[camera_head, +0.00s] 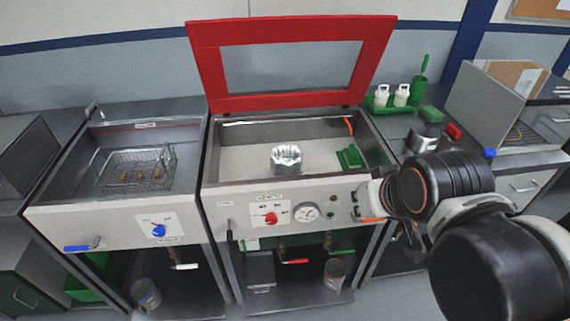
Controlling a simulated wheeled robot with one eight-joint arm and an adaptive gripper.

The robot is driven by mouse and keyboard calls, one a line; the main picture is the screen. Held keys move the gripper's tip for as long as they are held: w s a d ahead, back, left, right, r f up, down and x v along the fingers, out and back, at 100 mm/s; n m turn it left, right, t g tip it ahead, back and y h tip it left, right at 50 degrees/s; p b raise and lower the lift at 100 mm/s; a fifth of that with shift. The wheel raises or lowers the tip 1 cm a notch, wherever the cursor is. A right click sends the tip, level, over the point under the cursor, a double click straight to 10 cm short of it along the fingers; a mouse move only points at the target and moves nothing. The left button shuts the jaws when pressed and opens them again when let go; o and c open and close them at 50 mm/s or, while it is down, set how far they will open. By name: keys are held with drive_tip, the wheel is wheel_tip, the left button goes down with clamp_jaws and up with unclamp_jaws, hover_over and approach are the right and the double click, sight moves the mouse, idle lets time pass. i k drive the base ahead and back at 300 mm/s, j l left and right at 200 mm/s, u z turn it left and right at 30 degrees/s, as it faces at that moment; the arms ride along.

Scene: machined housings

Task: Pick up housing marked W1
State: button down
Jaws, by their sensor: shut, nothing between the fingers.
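A silver, ribbed round metal housing (286,157) sits on the pale floor of the middle basin, left of a green block. A second silver metal part (424,138) stands on the grey counter to the right, partly behind my arm. No W1 mark is readable on either at this size. My gripper (357,202) is small in view, at the end of my arm in front of the middle station's panel. It is shut and empty, to the right of and below the housing in the basin, apart from it.
A raised red-framed lid (290,103) stands behind the middle basin. A wire basket (137,168) sits in the left basin. A green block (349,158) lies in the middle basin. Green tray (383,112) with white bottles, and a red item (453,131), are on the right counter.

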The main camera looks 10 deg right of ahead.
sight(285, 159)
drive_tip(key=i+l+u, duration=0.15)
drive_tip(key=l, duration=0.3)
drive_tip(key=i+l+u, duration=0.1)
drive_tip(key=l, duration=0.35)
drive_tip(key=i+l+u, duration=0.15)
drive_tip(key=l, duration=0.3)
drive_tip(key=i+l+u, duration=0.1)
drive_tip(key=l, duration=0.4)
drive_tip(key=i+l+u, duration=0.15)
drive_tip(key=l, duration=0.35)
drive_tip(key=i, duration=0.05)
